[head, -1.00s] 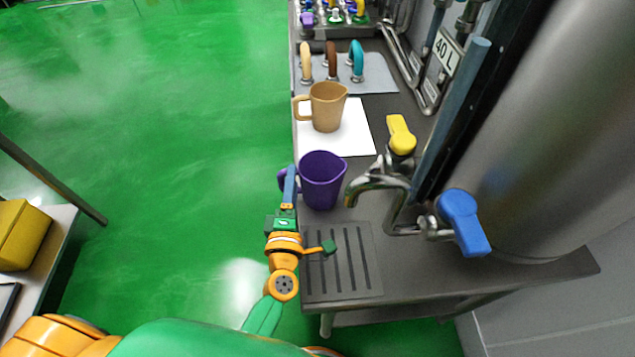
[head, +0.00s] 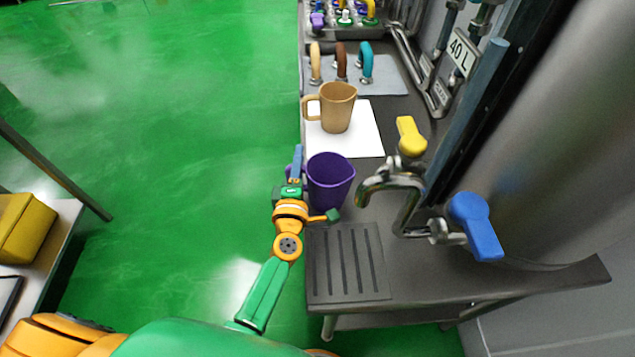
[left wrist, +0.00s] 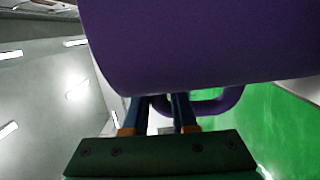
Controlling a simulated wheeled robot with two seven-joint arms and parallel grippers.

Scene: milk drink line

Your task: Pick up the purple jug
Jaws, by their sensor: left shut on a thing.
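The purple jug (head: 330,182) stands upright on the dark counter in the head view, just left of the metal tap. My left gripper (head: 297,160) is at the jug's left side, shut on its handle. In the left wrist view the jug's purple body (left wrist: 200,45) fills the top, and its curved handle (left wrist: 220,104) shows by the gripper's fingers (left wrist: 163,103). The exact contact of the fingers is partly hidden. I cannot see a gap under the jug. My right gripper is not in view.
The tap (head: 392,190) is close on the jug's right, with a blue lever (head: 475,225) and a yellow lever (head: 411,136). A tan jug (head: 338,107) stands behind on a white sheet (head: 371,140). A slotted drip tray (head: 347,263) lies in front. Open green floor is left.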

